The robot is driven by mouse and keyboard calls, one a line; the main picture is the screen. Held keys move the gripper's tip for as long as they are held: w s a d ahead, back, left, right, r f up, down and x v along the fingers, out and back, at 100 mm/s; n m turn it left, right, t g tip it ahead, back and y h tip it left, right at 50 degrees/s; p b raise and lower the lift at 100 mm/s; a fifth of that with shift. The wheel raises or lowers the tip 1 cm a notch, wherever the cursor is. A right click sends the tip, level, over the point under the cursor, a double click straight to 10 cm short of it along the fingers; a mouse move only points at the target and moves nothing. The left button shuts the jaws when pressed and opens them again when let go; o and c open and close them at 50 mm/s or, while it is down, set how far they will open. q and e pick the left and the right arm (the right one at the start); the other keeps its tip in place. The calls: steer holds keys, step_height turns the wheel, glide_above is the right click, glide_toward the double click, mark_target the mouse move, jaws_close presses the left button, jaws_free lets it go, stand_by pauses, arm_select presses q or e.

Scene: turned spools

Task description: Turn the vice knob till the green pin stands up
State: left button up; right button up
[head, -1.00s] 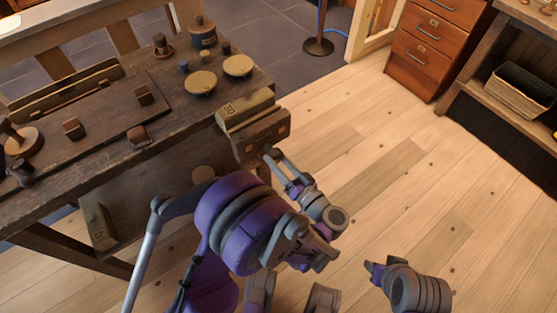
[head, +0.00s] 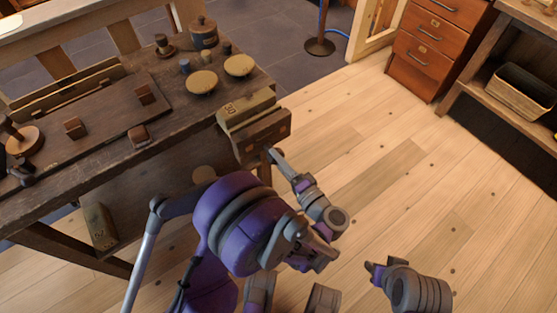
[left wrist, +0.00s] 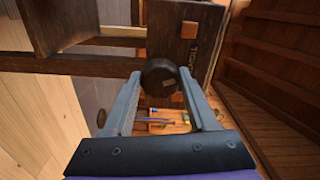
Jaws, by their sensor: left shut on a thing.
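The wooden vice (head: 262,136) is at the right front corner of the workbench. My left gripper (head: 272,155) reaches up to the vice's front in the head view. In the left wrist view its two grey fingers stand on either side of the knob, shut on it. In the head view the gripper and vice hide the knob. I cannot make out a green pin in either view.
The workbench (head: 100,158) holds wooden blocks, round tan-topped pieces (head: 202,82) and a dark lidded pot (head: 203,34). A drawer cabinet (head: 430,45) and a shelf with a basket (head: 522,92) stand at the right. The floor between is clear.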

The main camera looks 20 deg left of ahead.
arm_select(q)
steer(key=shift+d+m, duration=0.2)
steer(key=shift+m, duration=0.3)
steer(key=o, duration=1.3)
steer(key=shift+c, duration=0.2)
steer(key=shift+o, duration=0.5)
